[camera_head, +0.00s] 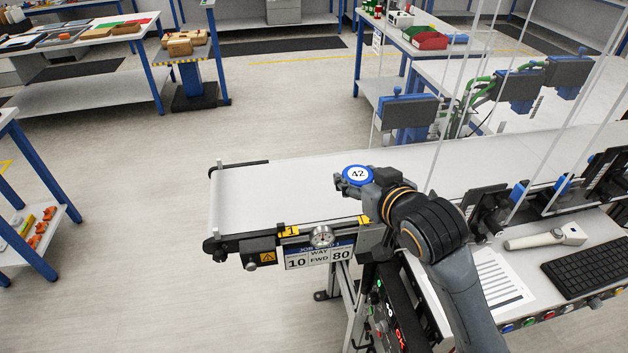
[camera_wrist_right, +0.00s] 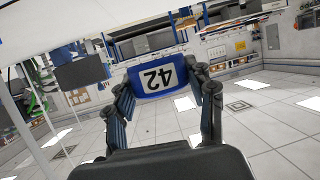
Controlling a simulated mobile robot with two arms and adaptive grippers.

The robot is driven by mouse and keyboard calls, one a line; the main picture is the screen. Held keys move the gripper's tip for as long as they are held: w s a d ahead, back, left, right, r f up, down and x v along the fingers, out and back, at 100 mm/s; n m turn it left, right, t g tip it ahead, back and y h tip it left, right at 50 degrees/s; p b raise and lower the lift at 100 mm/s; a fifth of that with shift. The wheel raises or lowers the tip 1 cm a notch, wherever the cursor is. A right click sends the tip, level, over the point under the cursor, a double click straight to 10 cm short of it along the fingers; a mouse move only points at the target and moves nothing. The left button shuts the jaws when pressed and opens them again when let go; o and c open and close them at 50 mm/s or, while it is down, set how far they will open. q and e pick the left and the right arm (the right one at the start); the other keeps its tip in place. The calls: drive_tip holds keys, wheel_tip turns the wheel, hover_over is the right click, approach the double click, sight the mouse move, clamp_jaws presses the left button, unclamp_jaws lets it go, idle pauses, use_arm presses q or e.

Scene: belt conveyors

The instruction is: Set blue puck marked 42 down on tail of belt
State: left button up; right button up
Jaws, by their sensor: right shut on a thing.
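The blue puck marked 42 (camera_head: 358,174) has a white top label and is held above the white belt (camera_head: 270,195) in the head view. My right gripper (camera_head: 352,184) is shut on the puck, with its arm coming in from the lower right. In the right wrist view, the puck (camera_wrist_right: 153,78) sits between both fingers of the right gripper (camera_wrist_right: 160,90), its number upside down. The belt's left end in the head view is bare. I cannot tell the exact gap between puck and belt. My left gripper is not in view.
A keyboard (camera_head: 590,268) and a scanner (camera_head: 545,238) lie on the right shelf. Thin white posts and dark devices stand along the belt at right.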

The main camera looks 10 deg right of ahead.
drive_tip(key=shift+w+d+r, duration=0.15)
drive_tip(key=shift+w+r, duration=0.25)
drive_tip(key=shift+r, duration=0.25)
drive_tip(key=shift+w, duration=0.4)
drive_tip(key=w+d+f+p, duration=0.1)
drive_tip(key=w+f, duration=0.2)
drive_tip(key=w, duration=0.1)
drive_tip(key=w+d+f+p, duration=0.1)
drive_tip(key=w+f, duration=0.1)
drive_tip(key=w, duration=0.2)
drive_tip(key=w+f+p, duration=0.1)
drive_tip(key=w+f, duration=0.2)
drive_tip(key=shift+w+d+f, duration=0.3)
drive_tip(key=shift+w+d, duration=0.1)
drive_tip(key=shift+w+d+f, duration=0.1)
drive_tip(key=shift+w+f, duration=0.25)
drive_tip(key=shift+f, duration=0.15)
wheel_tip(320, 180, down, 3)
drive_tip(key=shift+w+r+p, duration=0.1)
drive_tip(key=shift+p, duration=0.75)
drive_tip(key=shift+f, duration=0.2)
drive_tip(key=shift+f, duration=0.1)
